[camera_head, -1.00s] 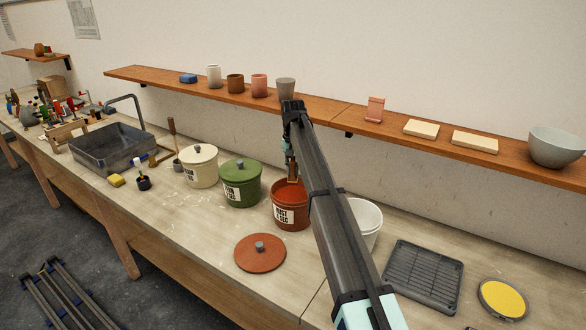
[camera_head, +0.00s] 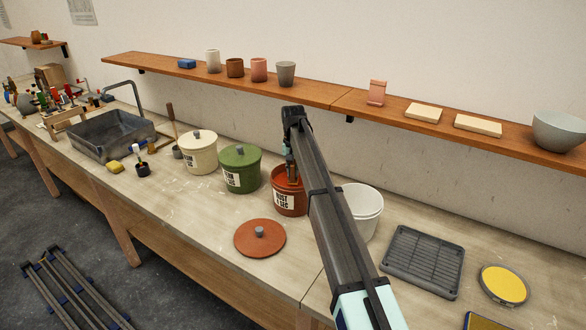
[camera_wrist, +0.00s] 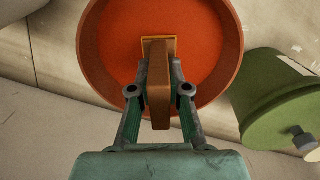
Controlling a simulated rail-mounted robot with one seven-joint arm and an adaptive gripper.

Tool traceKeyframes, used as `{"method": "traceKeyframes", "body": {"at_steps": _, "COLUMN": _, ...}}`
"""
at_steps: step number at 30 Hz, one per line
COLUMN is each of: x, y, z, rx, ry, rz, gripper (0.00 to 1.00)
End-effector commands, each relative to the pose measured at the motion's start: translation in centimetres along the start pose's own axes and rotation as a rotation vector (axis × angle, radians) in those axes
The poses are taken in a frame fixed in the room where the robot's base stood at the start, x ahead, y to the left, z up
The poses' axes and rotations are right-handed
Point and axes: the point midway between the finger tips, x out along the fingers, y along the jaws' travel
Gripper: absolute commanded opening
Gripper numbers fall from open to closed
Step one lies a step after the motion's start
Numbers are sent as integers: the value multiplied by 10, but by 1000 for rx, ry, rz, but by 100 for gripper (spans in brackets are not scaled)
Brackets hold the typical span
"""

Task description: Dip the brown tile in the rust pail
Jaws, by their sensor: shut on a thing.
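The rust pail (camera_head: 288,202) stands open on the bench, with a white label on its front. Its red-orange inside (camera_wrist: 205,40) fills the upper middle of the wrist view. My gripper (camera_wrist: 160,78) is shut on the brown tile (camera_wrist: 159,105), a narrow slab seen nearly end-on. The tile's far end overlaps the red-orange inside and shows a thin yellowish outline. In the head view my gripper (camera_head: 291,172) reaches down into the pail's mouth. The pail's wall hides the tile's lower part there, and I cannot tell how deep it sits.
A rust-coloured lid (camera_head: 260,239) lies on the bench before the pail. A lidded green pail (camera_head: 240,172) stands left, an open white bucket (camera_head: 364,212) right. A grey rack (camera_head: 424,262) lies farther right. The wall shelf (camera_head: 320,92) runs behind my arm.

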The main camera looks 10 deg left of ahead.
Motion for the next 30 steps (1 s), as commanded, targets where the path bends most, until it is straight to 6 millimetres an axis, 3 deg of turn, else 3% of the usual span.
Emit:
{"method": "traceKeyframes", "body": {"at_steps": 11, "x": 2, "y": 0, "z": 0, "rx": 0, "ry": 0, "rz": 0, "gripper": 0}}
{"method": "traceKeyframes", "body": {"at_steps": 24, "x": 49, "y": 0, "z": 0, "rx": 0, "ry": -1, "rz": 0, "gripper": 0}}
{"method": "traceKeyframes", "body": {"at_steps": 30, "x": 53, "y": 0, "z": 0, "rx": 0, "ry": 0, "rz": 0, "gripper": 0}}
